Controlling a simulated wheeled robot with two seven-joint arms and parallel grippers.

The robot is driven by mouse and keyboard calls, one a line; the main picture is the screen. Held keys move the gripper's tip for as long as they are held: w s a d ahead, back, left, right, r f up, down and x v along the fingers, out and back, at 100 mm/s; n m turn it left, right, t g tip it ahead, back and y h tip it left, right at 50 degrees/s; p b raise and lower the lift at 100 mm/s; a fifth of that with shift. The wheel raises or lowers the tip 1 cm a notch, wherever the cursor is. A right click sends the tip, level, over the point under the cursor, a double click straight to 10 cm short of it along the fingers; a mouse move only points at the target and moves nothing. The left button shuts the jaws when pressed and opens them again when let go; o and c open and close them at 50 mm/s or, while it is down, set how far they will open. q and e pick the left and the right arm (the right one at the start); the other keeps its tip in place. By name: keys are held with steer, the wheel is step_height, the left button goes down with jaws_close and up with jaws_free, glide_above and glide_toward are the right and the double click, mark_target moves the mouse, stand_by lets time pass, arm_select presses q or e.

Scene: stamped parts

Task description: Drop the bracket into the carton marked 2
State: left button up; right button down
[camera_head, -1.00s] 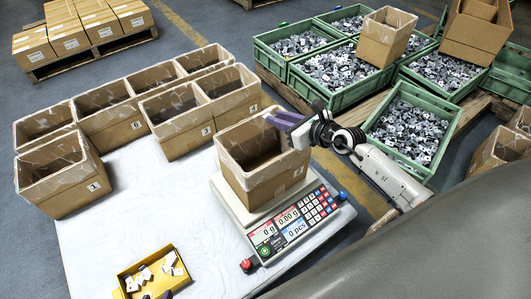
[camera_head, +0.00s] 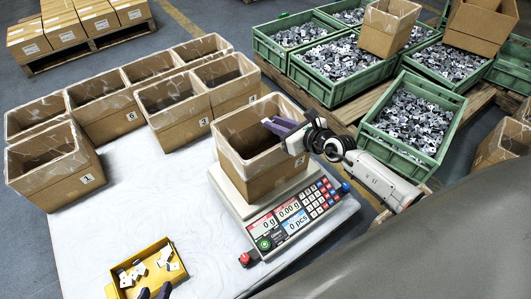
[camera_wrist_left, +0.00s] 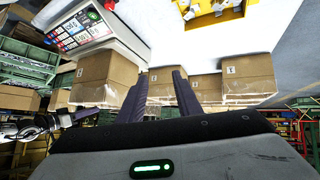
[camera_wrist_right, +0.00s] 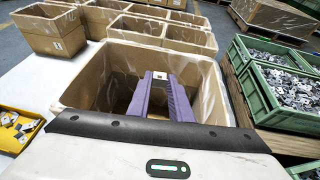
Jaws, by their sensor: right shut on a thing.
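My right gripper (camera_head: 272,123) is over the open mouth of the carton on the scale (camera_head: 270,182). In the right wrist view its purple fingers (camera_wrist_right: 159,78) are shut on a small grey-white bracket (camera_wrist_right: 159,75), mostly hidden between the tips. The other cartons stand on the white table at the left and back: one front left (camera_head: 88,178) seems marked 1, one (camera_head: 185,130) is marked 3, and another (camera_head: 235,100) has a label too small to read. My left gripper (camera_head: 153,292) is at the bottom edge by the yellow tray; the left wrist view shows its fingers (camera_wrist_left: 161,76) apart and empty.
The yellow tray (camera_head: 111,290) holds several white parts. The scale (camera_head: 290,222) with its keypad stands at the table's right edge. Green crates (camera_head: 440,165) full of grey parts lie on pallets to the right. The table's middle (camera_head: 150,205) is clear.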

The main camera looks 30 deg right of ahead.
steer(key=c, duration=1.5)
jaws_free()
steer(key=shift+c, duration=0.2)
arm_select(q)
steer(key=shift+r, duration=0.1)
arm_select(e)
steer(key=shift+s, duration=0.1)
arm_select(q)
steer(key=r+p, duration=0.1)
steer(key=p, duration=0.1)
steer(key=a+r+p, duration=0.1)
steer(key=p, duration=0.1)
steer(key=shift+s, duration=0.35)
arm_select(e)
steer(key=v, duration=1)
steer(key=shift+s, duration=0.1)
